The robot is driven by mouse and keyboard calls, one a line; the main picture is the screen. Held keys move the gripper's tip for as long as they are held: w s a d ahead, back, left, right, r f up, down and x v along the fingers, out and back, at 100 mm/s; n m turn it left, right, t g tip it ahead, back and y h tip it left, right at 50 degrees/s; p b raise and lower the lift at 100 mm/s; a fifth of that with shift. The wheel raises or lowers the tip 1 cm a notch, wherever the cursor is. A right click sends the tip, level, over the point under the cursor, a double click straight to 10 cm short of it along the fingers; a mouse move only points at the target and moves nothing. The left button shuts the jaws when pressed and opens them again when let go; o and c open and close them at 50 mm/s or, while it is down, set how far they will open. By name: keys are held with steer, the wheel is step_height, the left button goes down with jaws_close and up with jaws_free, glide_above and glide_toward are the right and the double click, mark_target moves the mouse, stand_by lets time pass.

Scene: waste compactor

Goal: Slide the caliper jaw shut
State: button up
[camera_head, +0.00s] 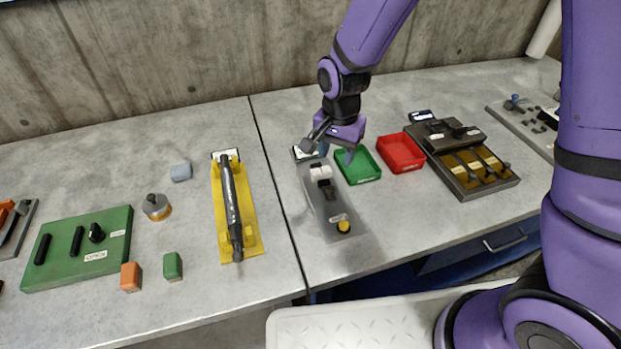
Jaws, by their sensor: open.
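A grey plate (341,222) on the bench carries a white block (320,172), a dark part just below it and a yellow knob (343,226) near its front end. It looks like the caliper fixture, but the jaw and its gap are too small to make out. My gripper (329,151) is over the plate's far end, with its fingers spread and pointing down. Nothing shows between the fingers. The gripper partly hides the plate's far end and a label there. I cannot tell whether a finger touches anything.
A green tray (374,178) and a red tray (422,168) stand close on the right, then a dark organizer (449,180). On the left are a yellow holder (251,243) with a long dark tool and a green board (113,263). A concrete wall (200,60) stands behind the bench.

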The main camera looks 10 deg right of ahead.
mark_target(330, 188)
steer(key=f, duration=1.1)
steer(key=shift+w+a+f, duration=0.1)
steer(key=shift+a+f, duration=0.1)
steer(key=shift+a, duration=0.2)
steer(key=shift+c, duration=0.4)
steer(key=c, duration=0.8)
steer(key=shift+w+a+r, duration=0.1)
steer(key=shift+w+a, duration=0.05)
steer(key=shift+w, duration=0.65)
steer(key=shift+w+a, duration=0.15)
steer(key=shift+w, duration=0.65)
steer(key=shift+c, duration=0.2)
steer(key=o, duration=0.9)
steer(key=shift+w, duration=0.1)
